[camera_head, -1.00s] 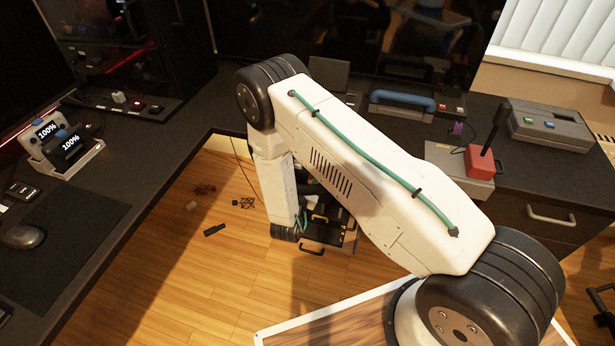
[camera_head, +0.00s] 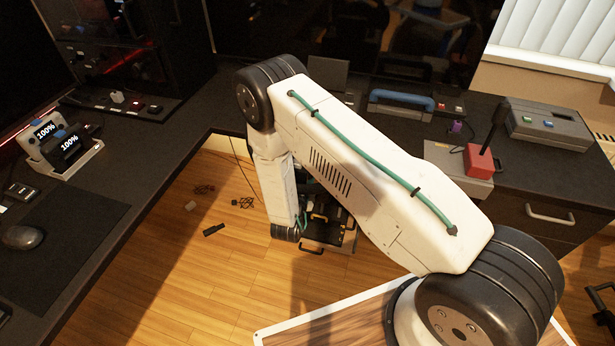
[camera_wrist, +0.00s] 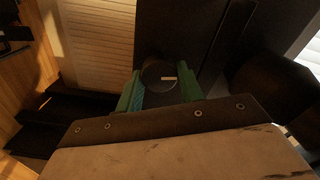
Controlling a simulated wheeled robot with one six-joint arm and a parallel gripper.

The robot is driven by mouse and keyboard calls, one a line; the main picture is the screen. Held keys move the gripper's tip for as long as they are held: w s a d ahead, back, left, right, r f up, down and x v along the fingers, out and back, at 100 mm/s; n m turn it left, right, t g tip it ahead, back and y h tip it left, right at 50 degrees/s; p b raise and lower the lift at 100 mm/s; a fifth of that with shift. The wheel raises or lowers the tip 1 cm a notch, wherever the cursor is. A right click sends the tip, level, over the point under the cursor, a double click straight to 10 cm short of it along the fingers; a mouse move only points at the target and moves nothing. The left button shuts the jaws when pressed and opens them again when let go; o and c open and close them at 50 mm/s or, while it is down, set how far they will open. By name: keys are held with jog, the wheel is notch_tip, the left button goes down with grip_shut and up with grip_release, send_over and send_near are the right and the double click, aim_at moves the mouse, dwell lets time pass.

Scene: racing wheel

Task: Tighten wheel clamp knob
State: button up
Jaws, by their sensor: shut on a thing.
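In the wrist view a dark round knob (camera_wrist: 158,72) with a small white mark on its face sits between the two green fingers of my gripper (camera_wrist: 161,90). The fingers are shut on the knob from its left and right sides. A dark panel (camera_wrist: 185,30) rises just beyond the knob. In the head view my arm reaches down behind the desk's inner edge, and the knob and fingertips cannot be made out there. No racing wheel can be clearly identified.
The dark desk (camera_head: 140,150) wraps around the left and back. A blue-handled case (camera_head: 400,103), a red-based lever (camera_head: 480,160) and a grey box (camera_head: 550,126) stand on it. Loose cables and small black pieces (camera_head: 213,229) lie on the wooden floor.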

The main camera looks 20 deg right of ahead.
jog(key=shift+s+f+m, duration=0.1)
jog(key=shift+m, duration=0.7)
jog(key=o, duration=1)
jog(key=v, duration=0.7)
jog(key=shift+s+a, duration=0.2)
jog(key=shift+s, duration=0.05)
